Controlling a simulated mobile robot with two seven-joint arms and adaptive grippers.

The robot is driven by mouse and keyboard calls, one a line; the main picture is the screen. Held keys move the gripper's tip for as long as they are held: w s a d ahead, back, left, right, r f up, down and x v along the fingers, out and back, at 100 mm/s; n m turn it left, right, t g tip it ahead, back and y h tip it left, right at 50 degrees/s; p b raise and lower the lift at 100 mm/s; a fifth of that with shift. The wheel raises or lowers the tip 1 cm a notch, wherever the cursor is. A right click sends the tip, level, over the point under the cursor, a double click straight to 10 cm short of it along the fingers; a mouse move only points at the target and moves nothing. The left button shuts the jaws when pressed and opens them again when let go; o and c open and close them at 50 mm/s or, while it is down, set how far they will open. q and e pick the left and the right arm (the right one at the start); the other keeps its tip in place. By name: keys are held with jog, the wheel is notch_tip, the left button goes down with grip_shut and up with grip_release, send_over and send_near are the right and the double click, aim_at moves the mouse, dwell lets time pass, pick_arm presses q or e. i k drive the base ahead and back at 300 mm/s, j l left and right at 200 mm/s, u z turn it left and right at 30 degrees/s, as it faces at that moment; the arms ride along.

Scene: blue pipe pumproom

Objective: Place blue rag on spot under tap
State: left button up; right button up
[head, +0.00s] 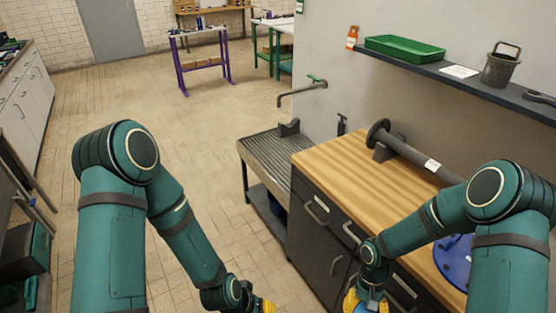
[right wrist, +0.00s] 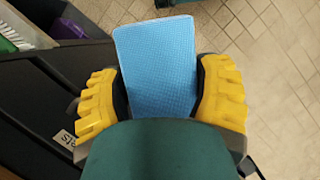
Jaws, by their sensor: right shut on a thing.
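The blue rag (right wrist: 157,65) is a flat, textured light-blue piece between the yellow fingers of my right gripper (right wrist: 160,95) in the right wrist view. In the head view my right gripper (head: 352,299) is low in the picture, in front of the dark drawers; a bit of blue shows beside it. The tap (head: 304,90) comes out of the wall with a green handle, above a grey ribbed drainboard (head: 268,150). No rag lies there, and I cannot make out a marked spot. My left gripper (head: 266,305) is mostly cut off at the bottom edge.
A wooden counter (head: 345,178) on dark drawers adjoins the drainboard and bears a grey flanged pipe (head: 408,153) and a blue round object (head: 452,265). A wall shelf (head: 455,75) holds a green tray (head: 404,48) and a dark basket (head: 501,66).

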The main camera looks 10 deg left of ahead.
aim_at(279, 159)
jog(key=i+j+u, duration=0.1)
jog(key=i+j, duration=0.6)
jog(key=i, duration=0.25)
jog(key=i+j+u, duration=0.15)
jog(key=i+j, duration=0.2)
jog(key=i+j+u, duration=0.1)
jog(key=i+j, duration=0.15)
jog(key=i, duration=0.35)
jog(key=i+j, duration=0.25)
jog(key=i, duration=0.75)
jog(key=j+u, duration=0.05)
